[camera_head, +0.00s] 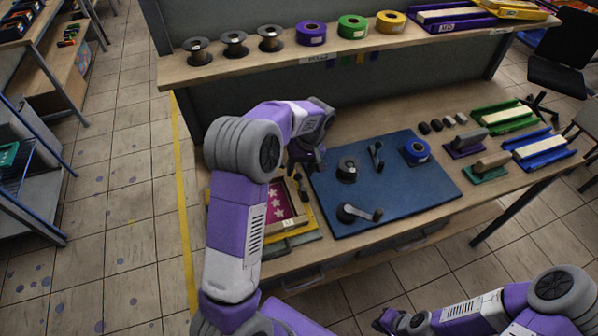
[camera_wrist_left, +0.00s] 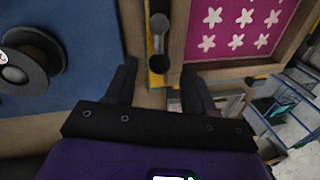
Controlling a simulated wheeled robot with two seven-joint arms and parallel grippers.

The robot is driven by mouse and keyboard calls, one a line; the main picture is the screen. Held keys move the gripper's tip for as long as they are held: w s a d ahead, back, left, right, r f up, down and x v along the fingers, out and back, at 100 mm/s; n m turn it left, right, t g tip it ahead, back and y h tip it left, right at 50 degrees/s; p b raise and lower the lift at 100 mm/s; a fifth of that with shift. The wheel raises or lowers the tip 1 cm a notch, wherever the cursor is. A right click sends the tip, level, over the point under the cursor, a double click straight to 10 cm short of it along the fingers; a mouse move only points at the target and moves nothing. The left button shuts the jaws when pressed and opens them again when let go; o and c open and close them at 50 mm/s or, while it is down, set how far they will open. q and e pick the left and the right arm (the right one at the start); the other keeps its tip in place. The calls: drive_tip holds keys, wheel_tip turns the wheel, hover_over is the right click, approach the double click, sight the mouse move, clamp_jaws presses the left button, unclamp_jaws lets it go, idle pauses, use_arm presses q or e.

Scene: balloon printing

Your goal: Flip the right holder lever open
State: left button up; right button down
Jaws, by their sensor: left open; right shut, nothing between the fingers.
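A dark lever with a rounded end (camera_wrist_left: 158,38) shows in the left wrist view, at the side of the wooden frame nearest the blue mat. It looks like the right holder lever. The frame (camera_wrist_left: 180,60) has a pink screen (camera_wrist_left: 235,28) with white stars. My left gripper is open (camera_wrist_left: 160,75), with the lever's end ahead of the gap between its fingers and nothing held. In the head view this gripper (camera_head: 306,164) is behind the frame, by the mat's left edge. My right gripper (camera_head: 384,322) is shut and empty at the bottom, away from the bench.
The blue mat (camera_head: 420,195) carries a dark spool (camera_head: 347,170), a blue tape roll (camera_head: 415,151) and two dark cranked parts (camera_head: 376,155). A shelf (camera_head: 330,68) with spools and tape rolls runs above the back. Squeegees and trays stand at the right.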

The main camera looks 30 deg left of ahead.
use_arm(q)
drive_tip(key=shift+w+d+r, duration=0.15)
drive_tip(key=shift+d+r, duration=0.05)
drive_tip(key=shift+r, duration=1.1)
drive_tip(key=shift+w+d+r, duration=0.15)
drive_tip(key=shift+r, duration=1.1)
drive_tip(key=shift+p, duration=0.3)
